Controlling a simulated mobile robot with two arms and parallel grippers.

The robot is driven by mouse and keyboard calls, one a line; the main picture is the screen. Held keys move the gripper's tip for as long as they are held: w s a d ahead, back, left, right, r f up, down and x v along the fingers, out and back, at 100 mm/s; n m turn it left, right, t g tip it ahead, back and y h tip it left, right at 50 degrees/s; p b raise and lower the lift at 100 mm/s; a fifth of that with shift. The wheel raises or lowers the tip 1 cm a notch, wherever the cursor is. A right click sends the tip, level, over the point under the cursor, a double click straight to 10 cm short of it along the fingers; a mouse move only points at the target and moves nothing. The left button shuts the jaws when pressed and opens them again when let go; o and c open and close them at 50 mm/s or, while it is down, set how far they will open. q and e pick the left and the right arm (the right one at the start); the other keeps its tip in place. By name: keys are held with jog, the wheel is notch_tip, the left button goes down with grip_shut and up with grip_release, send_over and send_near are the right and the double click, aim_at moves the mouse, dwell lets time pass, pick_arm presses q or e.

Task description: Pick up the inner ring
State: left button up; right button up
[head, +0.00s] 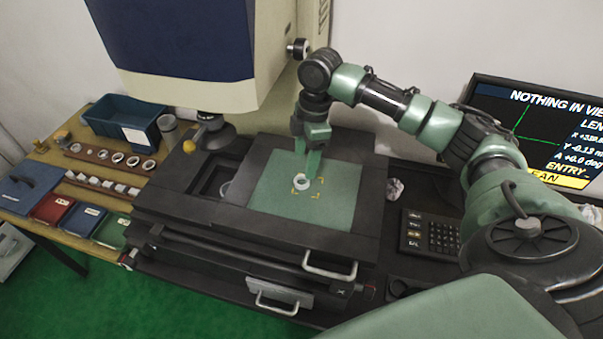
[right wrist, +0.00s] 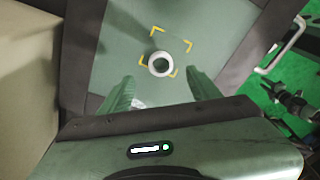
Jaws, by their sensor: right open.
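A small white ring (head: 302,184), which I take to be the inner ring, lies flat on the green stage plate (head: 335,205) within yellow corner marks. In the right wrist view the ring (right wrist: 160,64) sits at the lower part of the marks, with its dark hole facing up. My right gripper (head: 308,168) points down just above and behind the ring. In the wrist view its fingers (right wrist: 161,80) are apart with nothing between them, and the ring lies just beyond the tips. My left gripper is out of view.
The measuring machine's head (head: 185,95) overhangs the stage at the left. A rack of several rings (head: 118,157), a blue bin (head: 110,118) and coloured boxes (head: 85,221) stand on the left bench. A keypad (head: 430,235) and a monitor (head: 540,130) reading "NOTHING IN VIE…" are right.

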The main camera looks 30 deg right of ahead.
aim_at(301, 184)
jog(key=shift+s+a+f+p, duration=0.35)
jog(key=shift+s+f+p, duration=0.05)
jog(key=shift+f, duration=0.3)
jog(key=f, duration=0.1)
jog(key=f+p, duration=0.1)
jog(key=f, duration=0.1)
jog(key=w+f, duration=0.1)
jog(key=f, duration=0.1)
jog(key=shift+p, duration=0.35)
jog(key=shift+s, duration=0.1)
jog(key=shift+r, duration=0.1)
grip_shut()
